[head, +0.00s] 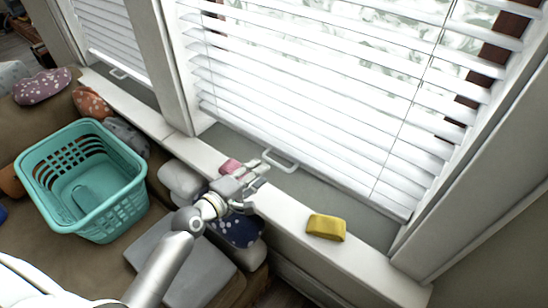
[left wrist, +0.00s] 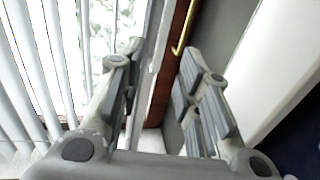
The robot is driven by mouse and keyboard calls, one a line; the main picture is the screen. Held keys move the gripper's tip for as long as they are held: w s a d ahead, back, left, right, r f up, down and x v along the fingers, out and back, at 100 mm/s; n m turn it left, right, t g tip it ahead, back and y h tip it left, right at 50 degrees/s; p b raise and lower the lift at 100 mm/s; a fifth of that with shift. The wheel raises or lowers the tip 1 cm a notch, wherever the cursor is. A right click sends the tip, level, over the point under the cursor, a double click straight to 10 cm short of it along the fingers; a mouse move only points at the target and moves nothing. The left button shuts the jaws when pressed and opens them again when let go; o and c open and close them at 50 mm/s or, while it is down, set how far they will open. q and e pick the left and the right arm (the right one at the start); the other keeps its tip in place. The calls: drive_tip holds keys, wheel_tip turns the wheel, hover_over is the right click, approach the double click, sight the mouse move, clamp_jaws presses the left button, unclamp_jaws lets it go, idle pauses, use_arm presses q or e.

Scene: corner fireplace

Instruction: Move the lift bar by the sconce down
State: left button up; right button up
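A pale lift bar (head: 280,161) hangs at the bottom of the large white blind (head: 310,90). The blind's lower edge is a little above the grey sill. A second lift bar (head: 118,73) is under the smaller blind at the upper left. No sconce shows, so I cannot tell which bar is by it. My left gripper (head: 257,184) is open and empty just left of and below the nearer bar, close to it; contact is not clear. In the left wrist view its fingers (left wrist: 160,58) are apart, and a brass-coloured bar (left wrist: 184,28) shows beyond them. My right gripper is not in view.
A yellow block (head: 326,228) and a pink item (head: 231,167) lie on the white ledge. A teal laundry basket (head: 125,200) stands on the brown sofa among cushions at the left. A dark spotted cushion (head: 240,232) is beneath my left gripper.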

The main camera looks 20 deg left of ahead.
sight(273, 162)
use_arm(q)
drive_tip(key=x, duration=0.7)
drive_tip(key=shift+w+d, duration=0.1)
drive_tip(key=shift+w, duration=0.3)
drive_tip(key=shift+c, duration=0.4)
clamp_jaws()
